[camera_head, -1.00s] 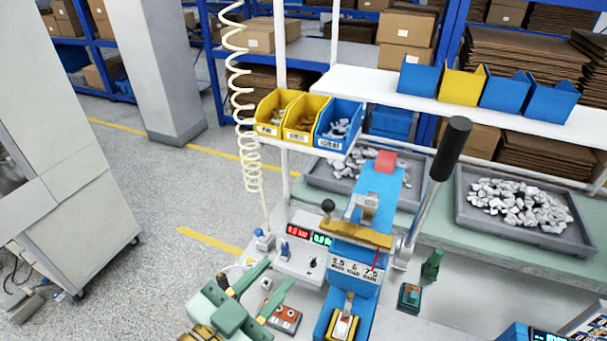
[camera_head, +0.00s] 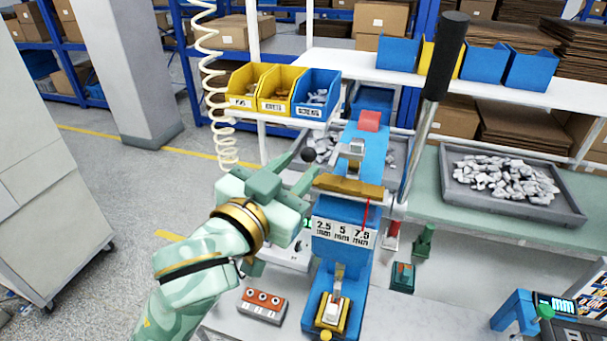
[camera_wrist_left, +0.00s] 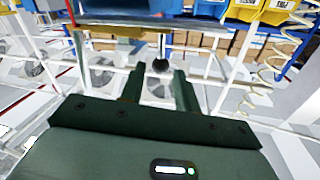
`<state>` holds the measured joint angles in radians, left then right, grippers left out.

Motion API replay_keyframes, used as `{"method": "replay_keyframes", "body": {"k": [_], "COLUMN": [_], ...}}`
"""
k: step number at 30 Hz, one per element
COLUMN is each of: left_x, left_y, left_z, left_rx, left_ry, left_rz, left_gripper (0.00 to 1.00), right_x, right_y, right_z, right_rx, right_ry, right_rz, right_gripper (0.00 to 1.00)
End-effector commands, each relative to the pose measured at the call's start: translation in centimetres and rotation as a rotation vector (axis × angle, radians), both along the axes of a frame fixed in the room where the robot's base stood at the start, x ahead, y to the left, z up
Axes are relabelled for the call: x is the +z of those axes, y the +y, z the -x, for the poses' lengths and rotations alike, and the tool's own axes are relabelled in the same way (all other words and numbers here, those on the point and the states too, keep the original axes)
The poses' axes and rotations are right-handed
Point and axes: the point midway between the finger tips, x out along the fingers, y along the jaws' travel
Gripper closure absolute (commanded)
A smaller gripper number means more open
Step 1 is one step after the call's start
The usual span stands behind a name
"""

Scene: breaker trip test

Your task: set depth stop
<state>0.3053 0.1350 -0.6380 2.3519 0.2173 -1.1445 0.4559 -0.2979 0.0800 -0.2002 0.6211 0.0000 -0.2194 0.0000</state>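The blue press (camera_head: 341,262) stands on the bench and bears a white scale plate (camera_head: 343,233) marked 2.5, 5 and 7.5 mm. A brass-coloured bar (camera_head: 348,187) lies above the plate, and a thin red pointer (camera_head: 365,214) hangs at its right. A black ball knob (camera_head: 309,155) sits at the upper left of the bar. My left gripper (camera_head: 306,165) is open, its fingertips at the knob. In the left wrist view the knob (camera_wrist_left: 161,66) shows between the fingertips; I cannot tell whether they touch it. My right gripper is not in view.
A long press lever with a black grip (camera_head: 444,55) rises to the right. Bins (camera_head: 275,90) hang behind, near a coiled hose (camera_head: 213,90). A red-topped button box (camera_head: 262,305) and a green-and-red box (camera_head: 402,278) stand on the bench. A grey tray (camera_head: 510,207) holds pale parts.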

Motion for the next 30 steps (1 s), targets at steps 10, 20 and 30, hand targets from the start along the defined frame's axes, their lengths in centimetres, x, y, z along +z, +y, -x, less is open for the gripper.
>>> {"method": "replay_keyframes", "body": {"k": [10,20,30], "left_x": [0.2,0.2,0.4], "left_y": [-1.5,-1.5,1.4], "left_z": [-2.7,-2.7,-3.7], "left_rx": [0.000,0.001,0.004], "left_ry": [-0.001,-0.001,0.002], "left_rz": [0.000,0.001,-0.003], "left_gripper": [0.68,1.00,1.00], "right_x": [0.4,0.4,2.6], "right_y": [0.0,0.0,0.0], "right_z": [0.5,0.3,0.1], "right_rx": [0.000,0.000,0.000], "right_ry": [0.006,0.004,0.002], "right_rz": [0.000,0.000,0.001], "right_gripper": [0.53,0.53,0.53]}}
